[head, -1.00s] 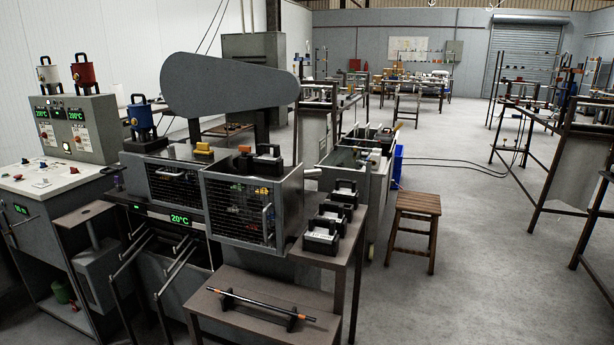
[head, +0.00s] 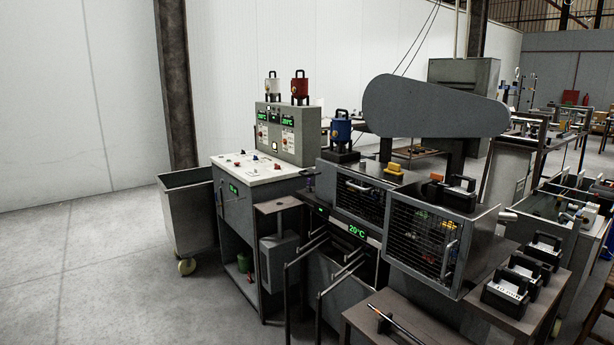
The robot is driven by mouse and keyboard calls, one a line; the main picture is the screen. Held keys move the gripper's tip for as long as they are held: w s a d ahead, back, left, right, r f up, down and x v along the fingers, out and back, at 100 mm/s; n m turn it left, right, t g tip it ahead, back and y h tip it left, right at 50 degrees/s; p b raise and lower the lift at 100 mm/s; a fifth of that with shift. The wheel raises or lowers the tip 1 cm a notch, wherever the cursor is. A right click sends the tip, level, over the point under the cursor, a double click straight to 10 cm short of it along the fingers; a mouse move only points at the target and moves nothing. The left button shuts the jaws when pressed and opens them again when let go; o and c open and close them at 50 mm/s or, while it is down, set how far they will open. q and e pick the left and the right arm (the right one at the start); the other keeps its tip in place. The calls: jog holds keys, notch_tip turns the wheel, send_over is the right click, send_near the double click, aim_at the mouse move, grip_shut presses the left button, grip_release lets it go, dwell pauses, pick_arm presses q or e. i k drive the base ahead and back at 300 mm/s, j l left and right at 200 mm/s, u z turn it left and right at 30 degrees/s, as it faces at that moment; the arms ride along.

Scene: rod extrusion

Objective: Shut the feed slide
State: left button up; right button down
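The extrusion machine stands right of centre with a large grey belt guard (head: 435,105) on top and mesh-fronted doors (head: 425,240) below. A blue canister with a dark handle (head: 341,130) stands upright on a dark block (head: 341,156) at the machine's left end. I cannot pick out the feed slide for certain at this distance, nor tell whether it is open or shut. A yellow part (head: 394,168) sits on the machine's top. Neither of my grippers is in view.
A control cabinet (head: 287,135) with green displays carries a white canister (head: 272,88) and a red canister (head: 299,88). A grey wheeled bin (head: 192,220) stands left of it. Several black-handled blocks rest on a side table (head: 535,300). The floor at the left is clear.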

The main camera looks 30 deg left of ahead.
aim_at(312, 171)
jog(key=i+j, duration=0.25)
jog(key=j, duration=0.15)
jog(key=i+j, duration=0.25)
jog(key=j, duration=0.2)
jog(key=i+j, duration=0.25)
jog(key=j, duration=0.15)
jog(key=i+j, duration=0.25)
jog(key=j, duration=0.15)
jog(key=i+j, duration=0.25)
jog(key=j, duration=0.2)
